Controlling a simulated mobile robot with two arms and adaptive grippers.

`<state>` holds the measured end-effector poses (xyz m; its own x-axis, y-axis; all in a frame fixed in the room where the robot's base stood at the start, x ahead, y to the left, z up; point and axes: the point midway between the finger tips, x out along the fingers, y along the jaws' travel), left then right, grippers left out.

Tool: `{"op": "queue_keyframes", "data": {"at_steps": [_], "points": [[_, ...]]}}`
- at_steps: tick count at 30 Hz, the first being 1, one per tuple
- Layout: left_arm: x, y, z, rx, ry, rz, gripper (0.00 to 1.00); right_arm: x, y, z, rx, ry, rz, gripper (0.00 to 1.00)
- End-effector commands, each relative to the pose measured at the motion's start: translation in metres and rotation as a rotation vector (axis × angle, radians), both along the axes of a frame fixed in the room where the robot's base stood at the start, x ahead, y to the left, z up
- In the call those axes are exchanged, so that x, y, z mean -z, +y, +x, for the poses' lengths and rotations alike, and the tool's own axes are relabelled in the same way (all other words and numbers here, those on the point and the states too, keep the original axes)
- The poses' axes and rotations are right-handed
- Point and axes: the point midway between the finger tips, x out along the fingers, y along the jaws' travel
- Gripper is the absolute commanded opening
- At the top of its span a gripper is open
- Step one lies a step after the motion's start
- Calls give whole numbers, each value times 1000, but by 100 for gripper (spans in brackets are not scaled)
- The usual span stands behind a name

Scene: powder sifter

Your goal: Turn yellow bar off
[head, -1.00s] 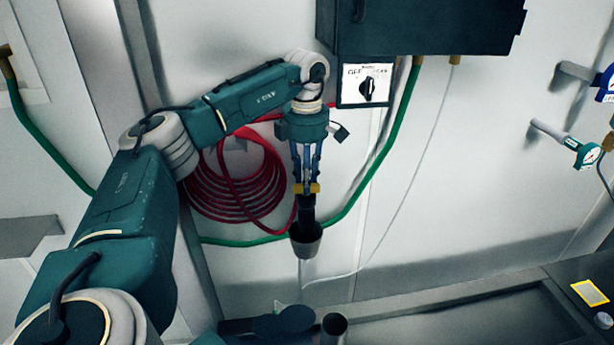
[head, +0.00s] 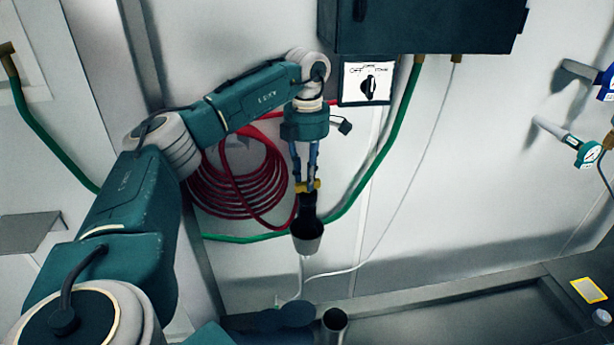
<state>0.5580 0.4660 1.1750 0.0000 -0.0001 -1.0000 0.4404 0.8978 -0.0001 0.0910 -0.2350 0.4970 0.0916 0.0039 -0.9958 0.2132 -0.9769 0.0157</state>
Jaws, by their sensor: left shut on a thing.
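The yellow bar (head: 315,185) is a short piece at my left gripper's fingertips, just above a dark cup-shaped spout (head: 307,237). My left gripper (head: 306,182) points down from the wrist, and its blue fingers are shut on the yellow bar. The fingers partly cover the bar, so its full length and exact angle are hard to tell. My right gripper is not in view.
A dark cabinet (head: 430,25) and a rotary switch panel (head: 367,83) are above right. A coiled red hose (head: 235,180) hangs behind the arm. A green hose (head: 385,150) runs down the wall. A metal trough (head: 450,318) lies below.

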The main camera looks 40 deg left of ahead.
Motion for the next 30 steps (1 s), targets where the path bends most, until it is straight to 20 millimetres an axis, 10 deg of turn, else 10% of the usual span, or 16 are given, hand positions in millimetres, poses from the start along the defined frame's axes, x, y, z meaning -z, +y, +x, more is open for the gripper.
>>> {"op": "queue_keyframes", "data": {"at_steps": [4, 5, 7, 22, 30], "points": [[0, 0, 0, 1, 1, 0, 0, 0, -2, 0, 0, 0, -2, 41], [0, 0, 0, 1, 1, 0, 27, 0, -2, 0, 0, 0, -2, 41], [0, 0, 0, 1, 1, 0, 41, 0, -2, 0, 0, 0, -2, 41], [0, 0, 0, 25, 0, 0, 41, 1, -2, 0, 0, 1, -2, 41], [2, -1, 2, 312, -2, 1, 41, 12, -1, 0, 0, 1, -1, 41]]}}
